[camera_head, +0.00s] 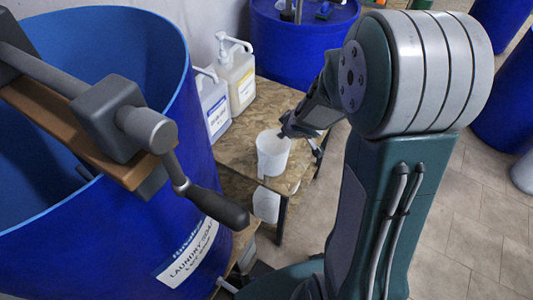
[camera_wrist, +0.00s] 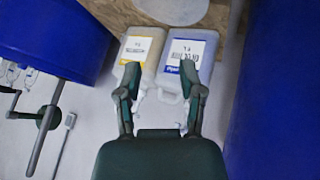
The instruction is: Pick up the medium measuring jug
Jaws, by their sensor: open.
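A white measuring jug (camera_head: 272,157) stands upright on the wooden shelf top in the head view. A second white jug (camera_head: 266,205) is on a lower level beneath it; I cannot tell for sure which one is the medium jug. My gripper (camera_head: 302,140) is at the upper jug's right side, close to its rim; whether it touches is unclear. In the wrist view my gripper (camera_wrist: 160,78) is open, its fingers apart with nothing held between them. A pale round shape (camera_wrist: 174,8), perhaps a jug, is cut off at the top of that view.
Two pump canisters, blue-labelled (camera_head: 214,104) and yellow-labelled (camera_head: 237,77), stand behind the jug on the wooden shelf (camera_head: 238,150). A large blue drum (camera_head: 95,215) with a crank fills the left. Another blue drum (camera_head: 300,50) stands behind. Open tiled floor lies right.

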